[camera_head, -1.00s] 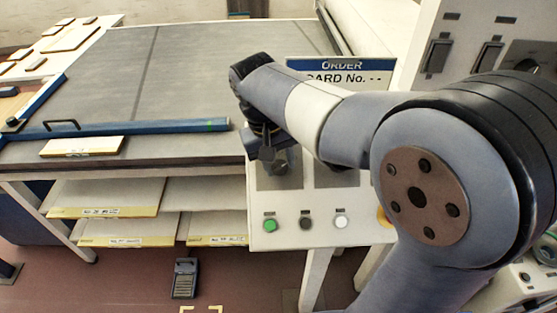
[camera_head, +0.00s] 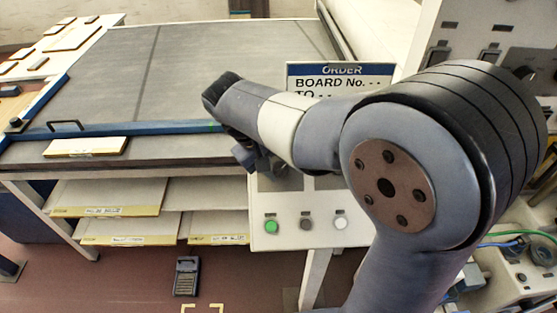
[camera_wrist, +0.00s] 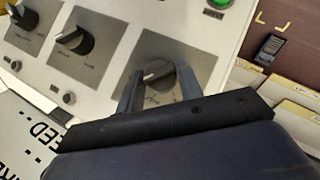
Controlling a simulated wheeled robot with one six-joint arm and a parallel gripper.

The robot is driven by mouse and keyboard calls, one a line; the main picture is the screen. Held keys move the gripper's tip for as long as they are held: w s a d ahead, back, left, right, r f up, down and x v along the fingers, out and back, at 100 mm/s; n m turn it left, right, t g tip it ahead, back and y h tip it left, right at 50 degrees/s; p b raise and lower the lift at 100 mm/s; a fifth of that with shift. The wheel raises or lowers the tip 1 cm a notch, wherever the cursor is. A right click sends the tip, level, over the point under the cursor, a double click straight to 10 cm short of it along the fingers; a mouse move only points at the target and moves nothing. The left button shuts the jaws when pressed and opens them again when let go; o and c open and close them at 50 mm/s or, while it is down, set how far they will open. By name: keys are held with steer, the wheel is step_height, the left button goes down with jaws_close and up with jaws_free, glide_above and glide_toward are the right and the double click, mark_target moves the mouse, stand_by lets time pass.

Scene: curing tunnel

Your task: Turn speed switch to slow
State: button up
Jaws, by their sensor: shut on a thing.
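My gripper (camera_wrist: 157,78) is shut on a dark rotary knob (camera_wrist: 165,72) with a pale pointer mark, set on a grey square plate. One finger stands on each side of the knob. It is the knob closest to the green button (camera_wrist: 216,3). Two more knobs sit along the panel, a middle one (camera_wrist: 75,40) and a far one (camera_wrist: 24,18). The labels are too small to read, so I cannot tell which knob is for speed. In the head view my gripper (camera_head: 268,172) is over the panel's left end and my arm hides the knobs.
The white panel (camera_head: 258,238) carries green (camera_head: 271,227), dark (camera_head: 306,224) and white (camera_head: 340,222) buttons. An order sign (camera_head: 325,75) stands behind my arm. A wide grey conveyor table (camera_head: 200,75) lies left, with boards (camera_head: 110,195) shelved beneath. A foot pedal (camera_head: 186,276) is on the floor.

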steer(key=n+h, duration=0.1)
steer(key=n+t+h, duration=0.1)
steer(key=n, duration=0.1)
steer(key=n+t+h, duration=0.1)
steer(key=shift+s+a+f, duration=0.1)
steer(key=shift+a, duration=0.15)
steer(key=n+t+h, duration=0.1)
steer(key=n, duration=0.1)
steer(key=n+t, duration=0.1)
steer(key=n, duration=0.1)
steer(key=shift+s+a+f+t+h, duration=0.1)
steer(key=shift+s+f+t+h, duration=0.1)
steer(key=shift+t+h, duration=0.2)
steer(key=n+t, duration=0.2)
steer(key=n+t+b, duration=0.1)
steer(key=n+t, duration=0.1)
steer(key=n, duration=0.1)
steer(key=shift+s+f+n+b, duration=0.2)
steer(key=shift+n+b, duration=0.1)
steer(key=shift+s+d+f+n+t+y+b, duration=0.1)
steer(key=shift+n+t+y+b, duration=0.2)
steer(key=shift+n+t, duration=0.85)
steer(key=shift+d+n+t+y+b, duration=0.1)
steer(key=shift+n+t+y+b, duration=0.2)
steer(key=shift+n+t, duration=0.8)
steer(key=shift+n+g, duration=0.25)
steer(key=shift+n, duration=0.3)
steer(key=o, duration=0.9)
steer(key=shift+o, duration=0.2)
